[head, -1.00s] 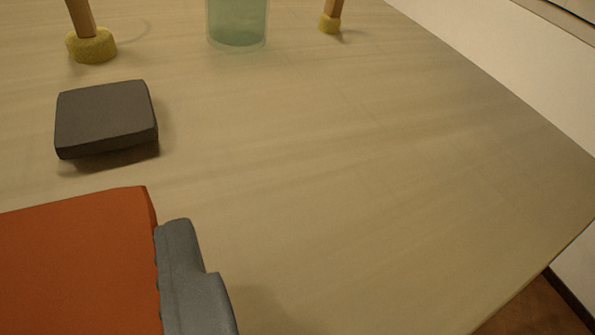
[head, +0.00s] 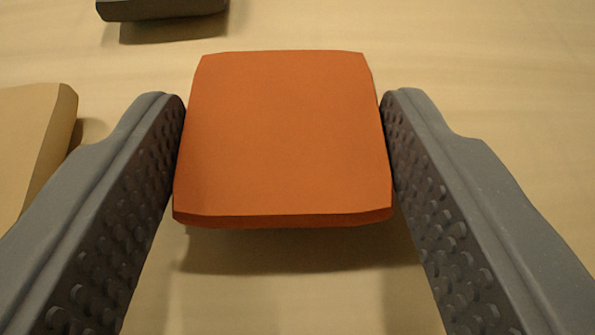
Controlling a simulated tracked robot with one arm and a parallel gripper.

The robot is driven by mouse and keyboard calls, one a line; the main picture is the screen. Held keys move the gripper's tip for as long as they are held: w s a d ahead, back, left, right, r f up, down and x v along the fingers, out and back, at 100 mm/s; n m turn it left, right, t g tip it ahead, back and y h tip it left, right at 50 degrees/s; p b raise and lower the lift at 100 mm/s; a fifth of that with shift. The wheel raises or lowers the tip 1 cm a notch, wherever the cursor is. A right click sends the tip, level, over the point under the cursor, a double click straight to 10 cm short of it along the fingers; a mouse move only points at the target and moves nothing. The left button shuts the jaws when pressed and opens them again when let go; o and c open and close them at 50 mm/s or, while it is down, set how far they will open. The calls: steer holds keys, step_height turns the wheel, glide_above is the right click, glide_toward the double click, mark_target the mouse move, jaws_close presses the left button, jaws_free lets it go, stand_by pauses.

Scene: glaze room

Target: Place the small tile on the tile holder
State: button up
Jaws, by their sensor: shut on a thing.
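An orange square tile (head: 284,135) is between the two ridged grey fingers of my gripper (head: 284,105), which is shut on it by its left and right sides. The tile lies about level, with a shadow below its near edge; I cannot tell how far it is above the table. A dark grey tile-like block (head: 160,9) is at the top left, cut by the picture edge. A beige block (head: 33,140) is at the left edge, partly hidden by my left finger. I cannot tell which thing is the tile holder.
The pale wooden tabletop (head: 480,70) is clear beyond and to the right of the orange tile. The beige block stands close to the left finger, and the dark grey block is a little beyond the tile to the left.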

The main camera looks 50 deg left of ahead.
steer(key=shift+f, duration=0.15)
steer(key=o, duration=1)
steer(key=shift+s+p, duration=0.1)
steer(key=shift+p, duration=0.75)
steer(key=v, duration=0.4)
steer(key=p+v, duration=0.1)
steer(key=v, duration=0.8)
steer(key=shift+d+p, duration=0.35)
steer(key=shift+d, duration=0.2)
